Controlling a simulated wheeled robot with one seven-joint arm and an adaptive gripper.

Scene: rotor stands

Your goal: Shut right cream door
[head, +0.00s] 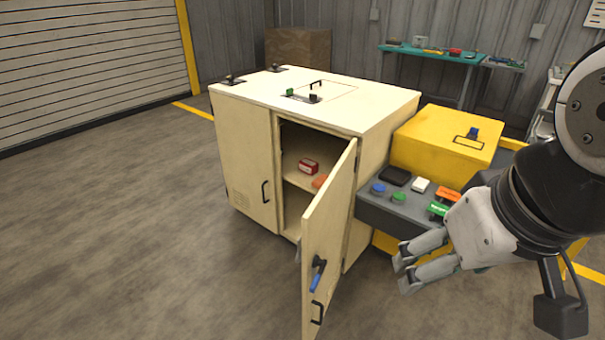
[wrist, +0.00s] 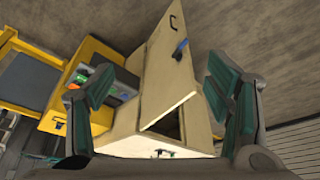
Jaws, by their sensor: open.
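The right cream door (head: 328,245) stands open on the cream cabinet (head: 385,113), swung out toward me. It has a blue-ended lever (head: 317,273) and a black pull handle (head: 317,313) near its free edge. My gripper (head: 401,271) is open and empty, to the right of the door and apart from it. In the wrist view the door (wrist: 168,75) shows beyond my open fingers (wrist: 165,105), with its blue lever (wrist: 181,47). Inside the cabinet a red box (head: 308,166) and an orange item (head: 320,181) sit on a shelf. The lower inside is partly hidden by the door.
The left cabinet door (head: 245,160) is shut. A yellow box (head: 445,140) and a grey worktop (head: 385,208) with several small coloured items stand right of the cabinet, close to my arm. A teal table (head: 430,54) stands behind. The floor at front left is clear.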

